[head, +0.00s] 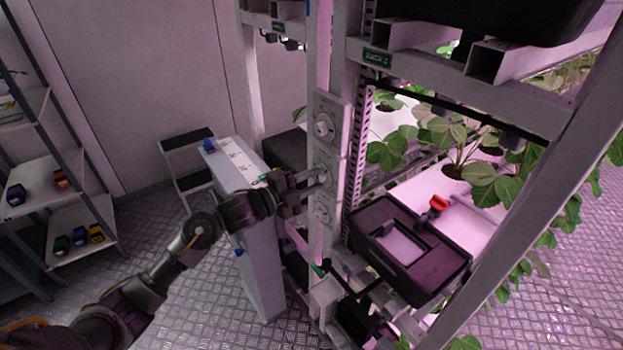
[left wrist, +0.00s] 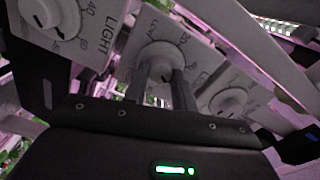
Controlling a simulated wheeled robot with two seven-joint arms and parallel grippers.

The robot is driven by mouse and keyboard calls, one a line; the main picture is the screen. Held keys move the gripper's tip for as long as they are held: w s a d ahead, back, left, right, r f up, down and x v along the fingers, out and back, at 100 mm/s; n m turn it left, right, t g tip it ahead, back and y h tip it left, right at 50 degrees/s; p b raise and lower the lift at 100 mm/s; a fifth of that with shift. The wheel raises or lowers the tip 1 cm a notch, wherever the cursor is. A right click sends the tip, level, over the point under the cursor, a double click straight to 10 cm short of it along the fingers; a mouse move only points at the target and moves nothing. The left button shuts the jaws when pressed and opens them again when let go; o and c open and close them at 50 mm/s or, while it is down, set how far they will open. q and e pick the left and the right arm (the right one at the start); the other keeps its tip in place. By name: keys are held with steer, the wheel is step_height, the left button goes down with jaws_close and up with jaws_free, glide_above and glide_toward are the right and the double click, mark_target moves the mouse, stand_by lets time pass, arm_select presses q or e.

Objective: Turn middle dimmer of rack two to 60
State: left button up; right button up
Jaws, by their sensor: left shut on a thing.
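A post of rack two carries three white dimmer panels stacked in a column. The top dimmer (head: 324,127) and bottom dimmer (head: 322,213) are free. My left gripper (head: 314,180) reaches in from the left and is shut on the knob of the middle dimmer (head: 325,172). In the left wrist view, the gripper fingers (left wrist: 161,78) stand on both sides of the middle dimmer knob (left wrist: 158,55), whose exact setting I cannot read. One neighbouring dial (left wrist: 52,15) shows its LIGHT label there. The other neighbouring dial (left wrist: 229,100) is on the right. My right gripper is not seen.
A green sign (head: 377,58) hangs on the rack beam. A dark toolbox (head: 410,262) with a red-topped item sits right of the post, below leafy plants (head: 480,165). A white cabinet (head: 258,260) stands close left of the post. Shelves (head: 75,225) stand far left.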

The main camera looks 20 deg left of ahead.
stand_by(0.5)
arm_select(q)
steer(key=o, duration=1)
steer(key=shift+s+a+f, duration=0.1)
steer(key=shift+s+a, duration=0.2)
steer(key=shift+a, duration=0.05)
steer(key=b+v, duration=0.3)
steer(key=v, duration=0.7)
steer(key=shift+b, duration=0.35)
